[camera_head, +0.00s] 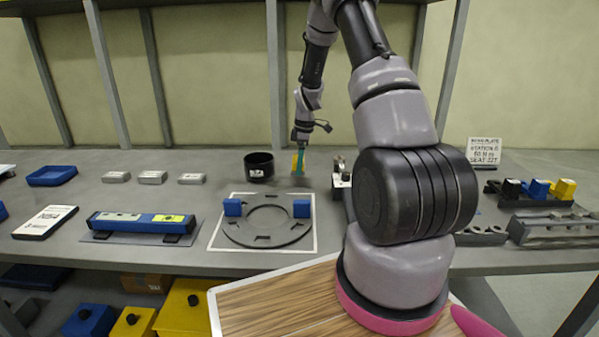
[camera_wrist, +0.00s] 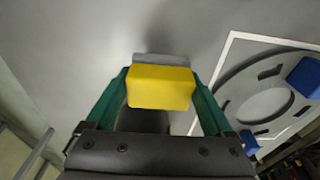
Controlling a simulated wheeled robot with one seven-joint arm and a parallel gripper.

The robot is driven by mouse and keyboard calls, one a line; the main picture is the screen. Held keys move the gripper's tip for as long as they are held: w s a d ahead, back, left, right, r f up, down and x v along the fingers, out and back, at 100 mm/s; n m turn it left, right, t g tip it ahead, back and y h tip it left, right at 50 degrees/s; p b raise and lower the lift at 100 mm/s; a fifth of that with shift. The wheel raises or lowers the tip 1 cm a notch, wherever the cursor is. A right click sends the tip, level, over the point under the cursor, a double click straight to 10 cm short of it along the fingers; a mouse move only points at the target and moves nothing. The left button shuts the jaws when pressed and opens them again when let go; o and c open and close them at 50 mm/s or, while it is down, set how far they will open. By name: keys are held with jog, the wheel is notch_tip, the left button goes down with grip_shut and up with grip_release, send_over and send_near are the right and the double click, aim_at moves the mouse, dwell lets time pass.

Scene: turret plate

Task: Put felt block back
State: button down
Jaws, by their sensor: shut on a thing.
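The felt block appears to be the yellow block (camera_wrist: 160,87) with a grey layer along its far side in the wrist view. My gripper (camera_wrist: 160,92) has its two green fingers shut on it, one on each side. In the head view my gripper (camera_head: 299,162) and a sliver of the yellow block (camera_head: 294,161) hang low over the back of the bench, just right of the black cup (camera_head: 259,168). The block looks clear of the bench; the exact gap is hard to tell.
A grey ring plate (camera_head: 268,240) with two blue blocks lies on a white-edged sheet in front of my gripper. Small grey blocks (camera_head: 152,178) and a blue tray (camera_head: 52,176) stand left. A holder with coloured knobs (camera_head: 536,190) is right. Bench between cup and grey blocks is clear.

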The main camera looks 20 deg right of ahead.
jog(key=shift+f, duration=1.55)
grip_release()
jog(key=shift+f, duration=0.15)
jog(key=r, duration=0.8)
jog(key=d+r, duration=0.1)
jog(key=r, duration=0.3)
jog(key=shift+s+d+r, duration=0.1)
jog(key=shift+s+r, duration=0.1)
jog(key=shift+s, duration=0.05)
jog(key=s+a+r+m+t, duration=0.1)
jog(key=s+a+r+m, duration=0.2)
jog(key=r, duration=0.4)
jog(key=s+a+r+m+t, duration=0.1)
jog(key=s+r+m, duration=0.1)
jog(key=s+r, duration=0.35)
jog(key=s+a+r+m+t, duration=0.1)
jog(key=s+a+r+m, duration=0.2)
jog(key=r, duration=0.4)
jog(key=s+a+r+m+t, duration=0.1)
jog(key=s+a+r+m, duration=0.1)
jog(key=s, duration=0.8)
jog(key=s+a+r+m+t, duration=0.2)
jog(key=s+r+m, duration=0.3)
jog(key=s, duration=0.5)
jog(key=shift+s+a+m+t+y, duration=0.3)
jog(key=shift+a+m+y, duration=0.1)
jog(key=shift+m, duration=0.9)
